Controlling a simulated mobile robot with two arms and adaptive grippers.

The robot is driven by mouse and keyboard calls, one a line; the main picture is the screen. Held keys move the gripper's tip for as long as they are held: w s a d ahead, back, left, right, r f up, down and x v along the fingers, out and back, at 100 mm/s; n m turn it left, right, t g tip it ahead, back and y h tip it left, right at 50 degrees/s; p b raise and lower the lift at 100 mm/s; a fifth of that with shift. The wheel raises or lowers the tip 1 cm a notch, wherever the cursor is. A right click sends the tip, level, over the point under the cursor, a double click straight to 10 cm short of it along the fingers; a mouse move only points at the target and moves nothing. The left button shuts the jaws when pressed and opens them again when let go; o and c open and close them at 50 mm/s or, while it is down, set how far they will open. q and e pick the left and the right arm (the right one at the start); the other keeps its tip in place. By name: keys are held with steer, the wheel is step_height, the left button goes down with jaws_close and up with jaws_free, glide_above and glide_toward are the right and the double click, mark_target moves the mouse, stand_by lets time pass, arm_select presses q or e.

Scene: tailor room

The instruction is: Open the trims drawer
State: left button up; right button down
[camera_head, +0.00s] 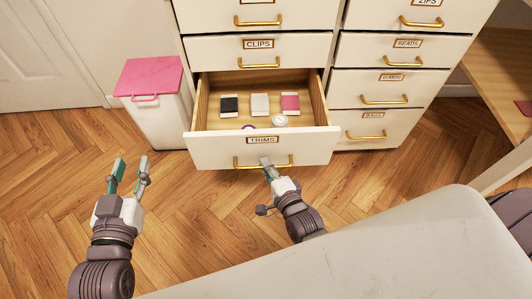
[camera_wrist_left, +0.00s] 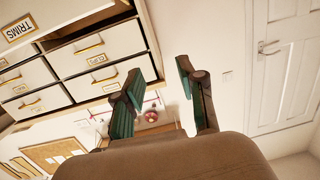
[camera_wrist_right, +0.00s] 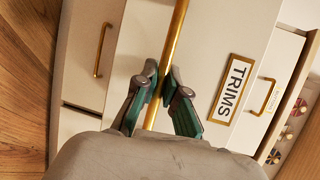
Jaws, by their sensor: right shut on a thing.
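The trims drawer (camera_head: 262,148) is the lowest drawer of the left column and stands pulled out, with its wooden inside showing. It holds a black, a white and a pink item in a row, plus a purple ring and a small round pale thing. My right gripper (camera_head: 266,164) is shut on its brass handle (camera_head: 245,166). In the right wrist view the handle (camera_wrist_right: 176,35) runs between the fingers (camera_wrist_right: 162,92), beside the TRIMS label (camera_wrist_right: 231,90). My left gripper (camera_head: 131,165) is open and empty over the floor, left of the drawer. Its spread fingers show in the left wrist view (camera_wrist_left: 162,90).
A white bin with a pink lid (camera_head: 150,78) stands left of the cabinet. The clips drawer (camera_head: 258,50) above and the beads drawer (camera_head: 402,48) at right are shut. A wooden desk (camera_head: 500,75) is at far right. Floor (camera_head: 190,215) in front is clear.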

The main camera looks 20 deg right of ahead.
arm_select(q)
steer(key=shift+s+a+f+g+y, duration=0.25)
steer(key=shift+f+g, duration=0.2)
steer(key=shift+f, duration=0.25)
steer(key=shift+s+a+f+g+y, duration=0.1)
steer(key=shift+s+f+g+y, duration=0.1)
steer(key=shift+f+g, duration=0.4)
arm_select(e)
steer(key=shift+s+a, duration=0.15)
steer(key=shift+s, duration=0.5)
arm_select(q)
steer(key=shift+f, duration=0.1)
arm_select(e)
steer(key=c, duration=1.2)
jaws_free()
steer(key=shift+s, duration=0.1)
steer(key=v, duration=1.1)
steer(key=shift+s, duration=0.4)
